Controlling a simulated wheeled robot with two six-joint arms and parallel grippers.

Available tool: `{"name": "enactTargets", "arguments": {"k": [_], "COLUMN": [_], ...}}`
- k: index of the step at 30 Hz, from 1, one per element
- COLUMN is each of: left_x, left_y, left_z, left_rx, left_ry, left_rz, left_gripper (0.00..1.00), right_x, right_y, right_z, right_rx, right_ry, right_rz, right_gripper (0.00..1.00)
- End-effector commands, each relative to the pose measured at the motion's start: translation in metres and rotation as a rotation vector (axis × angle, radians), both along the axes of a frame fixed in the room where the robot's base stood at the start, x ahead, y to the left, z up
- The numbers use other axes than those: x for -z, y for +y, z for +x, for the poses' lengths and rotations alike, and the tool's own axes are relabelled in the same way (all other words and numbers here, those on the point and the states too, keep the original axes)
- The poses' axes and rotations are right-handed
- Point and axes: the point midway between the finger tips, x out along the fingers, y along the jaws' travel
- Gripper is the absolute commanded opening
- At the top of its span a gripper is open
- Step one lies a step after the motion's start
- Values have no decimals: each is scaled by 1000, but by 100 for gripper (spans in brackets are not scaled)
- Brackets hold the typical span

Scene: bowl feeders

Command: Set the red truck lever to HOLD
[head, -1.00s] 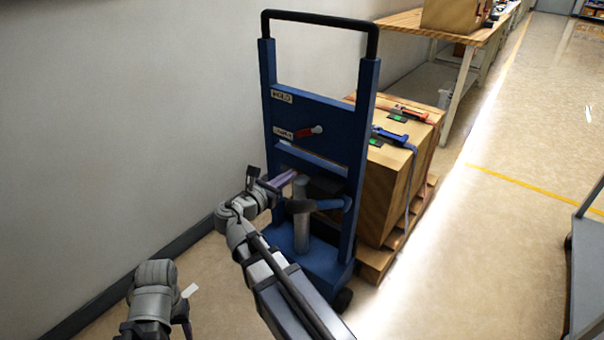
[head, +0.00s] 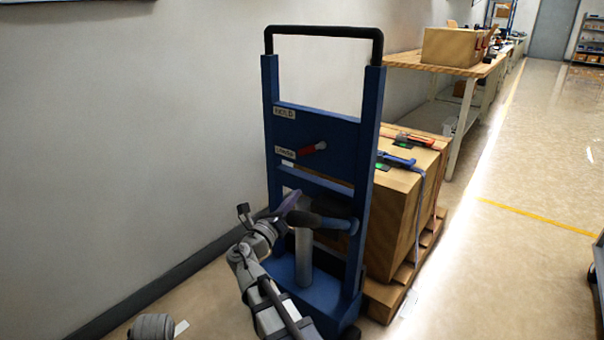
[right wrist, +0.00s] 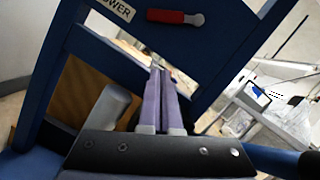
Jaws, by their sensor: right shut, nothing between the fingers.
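The blue hand truck (head: 322,128) stands upright in front of me. Its red lever (head: 307,151) sits on the upper plate, its handle pointing left and slightly down toward the lower label (head: 285,153), which reads LOWER in the right wrist view (right wrist: 118,8). The HOLD label (head: 284,112) is higher on the same plate. My right gripper (head: 293,197) is shut and empty, below the lever and apart from it. In the right wrist view its purple fingers (right wrist: 157,70) point toward the red handle (right wrist: 165,16).
A dark handle with a blue end (head: 335,223) and a grey cylinder (head: 303,255) are close to my right gripper. A strapped carton (head: 392,222) on a pallet stands behind the truck. A wall is at the left; open floor lies at the right.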

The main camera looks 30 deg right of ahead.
Motion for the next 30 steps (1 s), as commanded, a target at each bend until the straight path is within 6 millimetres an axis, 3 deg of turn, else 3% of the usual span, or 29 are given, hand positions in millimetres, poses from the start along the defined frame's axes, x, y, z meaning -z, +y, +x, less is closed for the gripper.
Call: {"name": "enactTargets", "arguments": {"k": [5, 16, 21, 30], "left_x": [-7, -23, -45, -55], "left_y": [0, 0, 0, 0], "left_z": [0, 0, -1, -1], "left_rx": [0, 0, 0, 5], "left_ry": [0, 2, 3, 3], "left_rz": [0, 1, 1, 1], "left_gripper": [50, 50, 50, 50], "right_x": [-7, -23, -45, -55], "right_y": [-21, -86, -79, -75], "right_z": [13, 50, 59, 65], "right_rx": [4, 3, -1, 0], "right_ry": [-1, -1, -1, -1], "right_rz": [1, 1, 1, 2], "right_gripper": [0, 0, 0, 0]}}
